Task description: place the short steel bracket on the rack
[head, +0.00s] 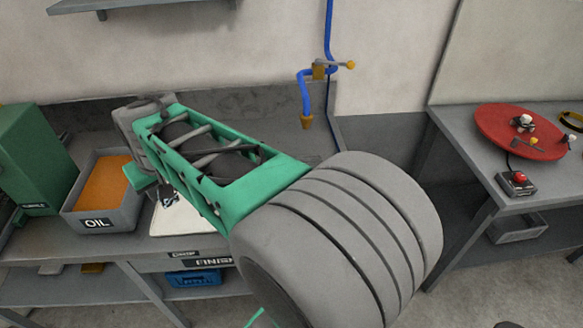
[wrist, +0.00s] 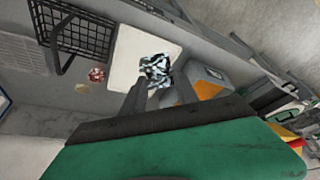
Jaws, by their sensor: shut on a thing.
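The short steel bracket, a shiny piece with a dark and light mottled look (wrist: 156,67), is at the tips of my gripper (wrist: 158,78) in the wrist view. The jaws are shut on it, over or near a white mat (wrist: 127,51); I cannot tell whether it touches the mat. Its exact shape is unclear. In the head view my arm hides most of the gripper, with a small shiny part (head: 169,198) showing by the mat (head: 190,219). A black wire rack (wrist: 108,33) stands beside the mat in the wrist view. My arm hides it in the head view.
A grey bin marked OIL (head: 97,222) with orange contents stands left of the mat, beside a green box (head: 35,158). A blue hose (head: 306,92) hangs at the back wall. A second bench with a red disc (head: 500,128) is at the right.

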